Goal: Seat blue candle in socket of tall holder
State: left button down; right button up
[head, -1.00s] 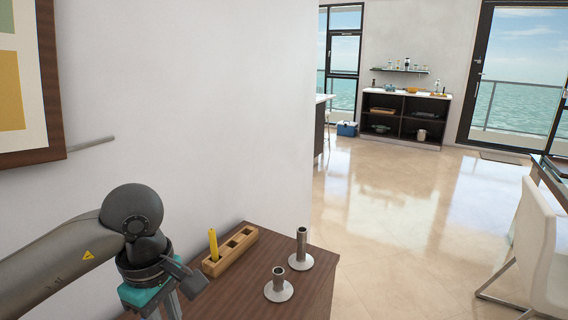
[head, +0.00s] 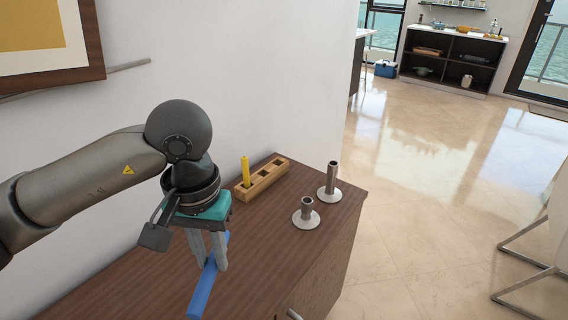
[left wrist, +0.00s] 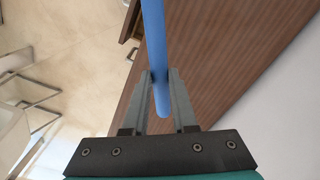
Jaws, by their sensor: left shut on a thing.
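My left gripper (head: 213,266) is shut on the blue candle (head: 203,291), above or at the wooden cabinet top near its front left part. In the left wrist view the candle (left wrist: 154,40) runs between the two fingers and out past them. In the head view the candle looks tilted or lying; whether it touches the top I cannot tell. The tall holder (head: 332,182) stands upright at the right, with a round pale base and a grey tube. Its socket opening faces up and looks empty. My right gripper is not in view.
A short holder (head: 306,213) stands just in front of the tall one. The cabinet top (head: 270,240) is bare between the gripper and the holders.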

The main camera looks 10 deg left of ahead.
pick_arm(q)
jog(key=w+a+n, duration=0.1)
jog(key=w+n, duration=0.1)
jog(key=n, duration=0.5)
jog(key=n+p, duration=0.1)
jog(key=n, duration=2.2)
send_over(213, 298)
notch_tip(213, 298, down, 3)
jog(key=shift+r, duration=0.2)
jog(key=shift+f, duration=0.1)
notch_tip(213, 298, down, 19)
jog(key=shift+f+b, duration=0.2)
jog(key=shift+b, duration=1)
jog(key=shift+f, duration=0.2)
jog(key=c, duration=0.7)
grip_release()
